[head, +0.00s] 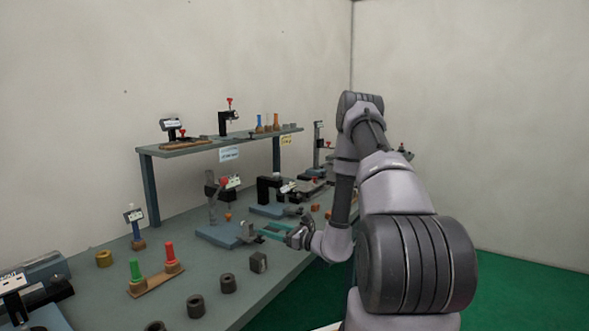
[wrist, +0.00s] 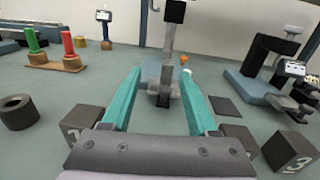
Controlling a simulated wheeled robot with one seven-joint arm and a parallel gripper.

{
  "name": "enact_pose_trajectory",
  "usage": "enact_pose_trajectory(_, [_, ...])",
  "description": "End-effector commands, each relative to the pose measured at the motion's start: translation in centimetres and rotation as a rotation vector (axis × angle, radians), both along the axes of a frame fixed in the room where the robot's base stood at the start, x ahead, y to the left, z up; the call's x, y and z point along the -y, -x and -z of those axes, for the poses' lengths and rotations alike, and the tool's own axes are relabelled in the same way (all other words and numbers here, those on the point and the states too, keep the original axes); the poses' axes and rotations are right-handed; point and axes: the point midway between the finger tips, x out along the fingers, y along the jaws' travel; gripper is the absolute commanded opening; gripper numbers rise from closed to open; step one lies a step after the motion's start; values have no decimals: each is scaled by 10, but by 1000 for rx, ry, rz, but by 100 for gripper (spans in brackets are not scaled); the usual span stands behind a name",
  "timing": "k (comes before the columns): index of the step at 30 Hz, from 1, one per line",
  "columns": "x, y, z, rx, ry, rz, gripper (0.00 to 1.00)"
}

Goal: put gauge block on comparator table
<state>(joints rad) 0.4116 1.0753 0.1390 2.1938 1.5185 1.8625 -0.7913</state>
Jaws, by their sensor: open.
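My gripper (wrist: 162,75) has two teal fingers spread apart, pointing across the bench; in the head view its fingertips (head: 268,231) are near the comparator. A small grey upright block (wrist: 164,80), which looks like the gauge block, stands between the fingers in the wrist view, with gaps on both sides. A darker foot shows under it. The comparator has a blue base (head: 216,236), a grey column (head: 213,208) and an orange tip (head: 228,216). Its base shows behind the block in the wrist view. I cannot tell exactly what the block rests on.
A dark cube marked 1 (wrist: 78,124) is left of my gripper and a cube marked 3 (wrist: 293,152) is at right. Dark rings (head: 228,284) lie on the bench. Green and red pegs (head: 169,252) stand on a wooden base. A black-armed stand (head: 268,190) is beyond.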

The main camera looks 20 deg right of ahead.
Motion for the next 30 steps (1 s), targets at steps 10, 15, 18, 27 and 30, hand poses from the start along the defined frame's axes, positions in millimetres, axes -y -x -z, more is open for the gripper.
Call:
enact_pose_trajectory(10, [-84, 66, -155, 207, 301, -550, 60])
enact_pose_trajectory(15, [-105, 124, -204, 292, 542, -788, 60])
enact_pose_trajectory(18, [-107, 158, -225, 340, 709, -900, 60])
enact_pose_trajectory(27, [-78, 240, -272, 481, 1279, -1078, 60])
enact_pose_trajectory(30, [-61, 259, -288, 532, 1487, -1079, 60])
